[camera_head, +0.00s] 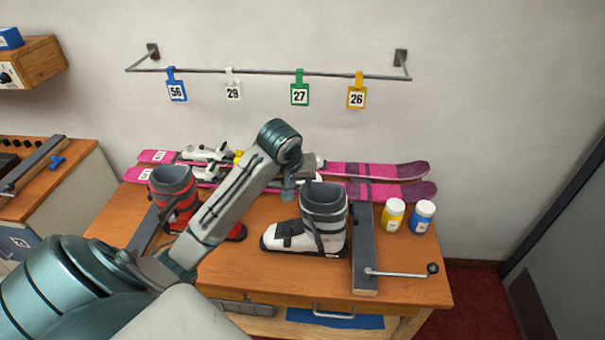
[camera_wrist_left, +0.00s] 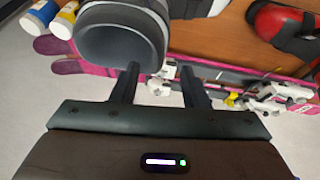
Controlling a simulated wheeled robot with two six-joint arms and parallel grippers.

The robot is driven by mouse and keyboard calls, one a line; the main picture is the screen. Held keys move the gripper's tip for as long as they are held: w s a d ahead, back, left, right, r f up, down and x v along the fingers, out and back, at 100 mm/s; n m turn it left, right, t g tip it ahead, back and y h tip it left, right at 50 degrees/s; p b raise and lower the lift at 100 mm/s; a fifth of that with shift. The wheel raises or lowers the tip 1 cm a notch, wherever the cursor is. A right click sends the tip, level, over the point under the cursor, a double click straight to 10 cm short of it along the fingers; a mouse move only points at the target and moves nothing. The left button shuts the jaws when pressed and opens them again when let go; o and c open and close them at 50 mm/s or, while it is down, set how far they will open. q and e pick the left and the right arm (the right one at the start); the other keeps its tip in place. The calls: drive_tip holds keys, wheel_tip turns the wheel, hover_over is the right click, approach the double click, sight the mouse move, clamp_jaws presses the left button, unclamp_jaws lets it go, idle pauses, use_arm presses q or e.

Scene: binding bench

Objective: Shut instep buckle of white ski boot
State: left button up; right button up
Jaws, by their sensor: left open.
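The white ski boot (camera_head: 290,238) stands upright on the wooden bench, toe to the left, with a grey cuff (camera_head: 325,203). Dark straps (camera_head: 315,234) cross its instep; the instep buckle is too small to make out. My left gripper (camera_head: 303,184) is at the upper left side of the cuff, above the boot's instep. In the left wrist view its two fingers (camera_wrist_left: 160,78) are apart with nothing between them. The boot's grey cuff (camera_wrist_left: 122,48) shows there beyond the left finger; I cannot tell whether they touch. My right gripper is not in view.
A red boot (camera_head: 174,196) stands to the left, partly behind my left arm. Pink skis (camera_head: 385,190) lie along the back. A dark clamp bar (camera_head: 364,240) stands right of the white boot, beside yellow-labelled (camera_head: 392,216) and blue (camera_head: 422,217) jars. Numbered tags hang from a wall rail (camera_head: 265,73).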

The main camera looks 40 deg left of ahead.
sight(301, 193)
use_arm(q)
drive_tip(key=shift+s+d+f+p, duration=0.1)
drive_tip(key=shift+s+f+p, duration=0.25)
drive_tip(key=shift+f, duration=0.4)
drive_tip(key=shift+p+x, duration=0.3)
drive_tip(key=shift+x, duration=0.55)
drive_tip(key=x, duration=0.3)
drive_tip(key=shift+w+f+p, duration=0.2)
drive_tip(key=shift+w+p, duration=0.2)
drive_tip(key=shift+w, duration=0.05)
drive_tip(key=x, duration=0.2)
drive_tip(key=shift+w+f+p, duration=0.2)
drive_tip(key=shift+f+p, duration=0.05)
drive_tip(key=shift+p, duration=0.1)
drive_tip(key=shift+f, duration=0.2)
drive_tip(key=c, duration=0.7)
clamp_jaws()
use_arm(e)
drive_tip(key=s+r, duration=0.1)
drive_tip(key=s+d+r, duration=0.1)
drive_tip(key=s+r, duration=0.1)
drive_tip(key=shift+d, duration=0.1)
